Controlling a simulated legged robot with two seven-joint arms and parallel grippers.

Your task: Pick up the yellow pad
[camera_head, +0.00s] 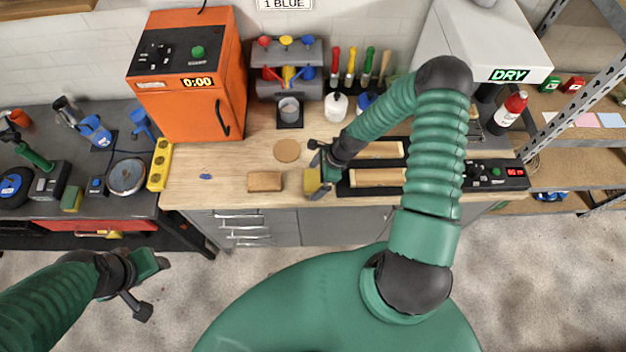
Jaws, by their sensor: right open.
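The yellow pad (312,181) is a small block near the front edge of the wooden worktop. My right gripper (318,172) reaches down to the worktop right at the pad, with its jaws open. The gripper overlaps part of the pad, and I cannot tell whether the jaws touch it. My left gripper (143,285) hangs low over the floor at the lower left, away from the worktop.
A brown block (264,181) and a round cork disc (287,151) lie left of the pad. A black tray with wooden pieces (378,178) is close on the right. An orange oven (190,80) stands at the back left. A yellow power strip (159,164) lies at the left.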

